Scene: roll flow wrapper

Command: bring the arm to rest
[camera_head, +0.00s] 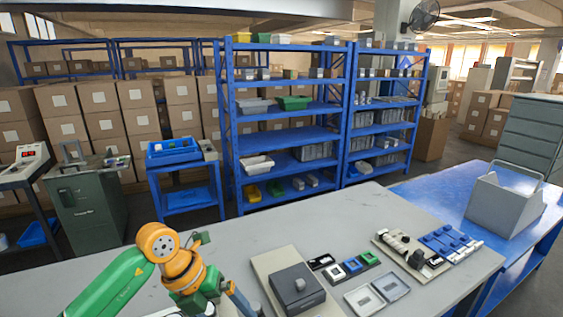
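My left arm (165,262), green with orange joints, comes in from the bottom left over the near edge of the grey table (240,238). Its bent orange joint is raised at the front left of the table. The lower links run down to the bottom edge of the picture, and I cannot make out the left gripper's fingers. My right arm and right gripper do not show in the picture.
A dark grey box (297,288) stands right of my arm. Farther right are small blocks, clear-lidded cases (378,292) and a blue rack (450,243). The table's back left is clear. Blue shelves stand behind.

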